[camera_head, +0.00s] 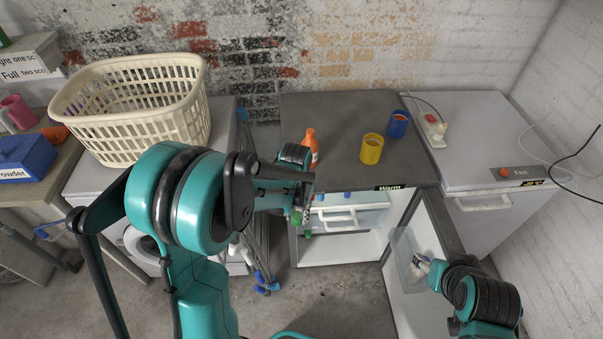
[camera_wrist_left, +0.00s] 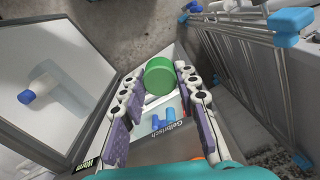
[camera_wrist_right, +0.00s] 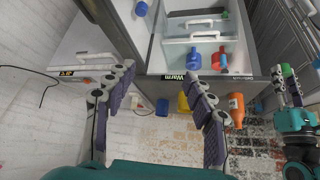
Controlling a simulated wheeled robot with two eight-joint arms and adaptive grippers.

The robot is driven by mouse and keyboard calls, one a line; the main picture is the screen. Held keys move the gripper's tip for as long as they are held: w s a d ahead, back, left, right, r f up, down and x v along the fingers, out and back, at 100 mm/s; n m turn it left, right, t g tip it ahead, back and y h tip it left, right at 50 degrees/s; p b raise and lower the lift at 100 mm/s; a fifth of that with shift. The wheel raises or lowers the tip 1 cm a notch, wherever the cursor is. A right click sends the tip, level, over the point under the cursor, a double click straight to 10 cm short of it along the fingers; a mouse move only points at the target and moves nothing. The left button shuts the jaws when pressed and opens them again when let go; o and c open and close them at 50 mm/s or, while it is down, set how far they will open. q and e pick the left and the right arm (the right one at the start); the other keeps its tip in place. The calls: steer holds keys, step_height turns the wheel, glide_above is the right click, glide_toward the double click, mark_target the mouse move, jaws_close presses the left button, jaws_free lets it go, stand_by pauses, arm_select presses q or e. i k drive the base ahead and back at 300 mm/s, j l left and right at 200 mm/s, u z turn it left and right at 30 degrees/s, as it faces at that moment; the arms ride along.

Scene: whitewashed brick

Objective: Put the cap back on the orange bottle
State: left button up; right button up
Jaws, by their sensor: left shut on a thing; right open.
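The orange bottle (camera_head: 311,146) stands upright on the dark top of the open fridge, near its front left; its neck shows no cap. It also shows in the right wrist view (camera_wrist_right: 236,108). My left gripper (camera_head: 302,207) is shut on a green cap (camera_wrist_left: 160,76), held in front of the fridge's left front edge, lower than and apart from the bottle. The cap also shows in the right wrist view (camera_wrist_right: 287,71). My right gripper (camera_wrist_right: 163,88) is open and empty, near the open fridge door at the lower right of the head view.
A yellow cup (camera_head: 371,150) and a blue cup (camera_head: 398,124) stand right of the bottle. The fridge door (camera_head: 440,222) is swung open; blue bottles (camera_wrist_right: 193,58) are inside. A folded drying rack (camera_wrist_left: 240,60) stands close beside my left gripper. A laundry basket (camera_head: 135,118) is at left.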

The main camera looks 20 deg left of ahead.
mark_target(310, 141)
steer(key=i+j+z, duration=0.2)
steer(key=j, duration=0.65)
steer(key=j+z, duration=0.15)
steer(key=j, duration=0.65)
steer(key=k, duration=0.05)
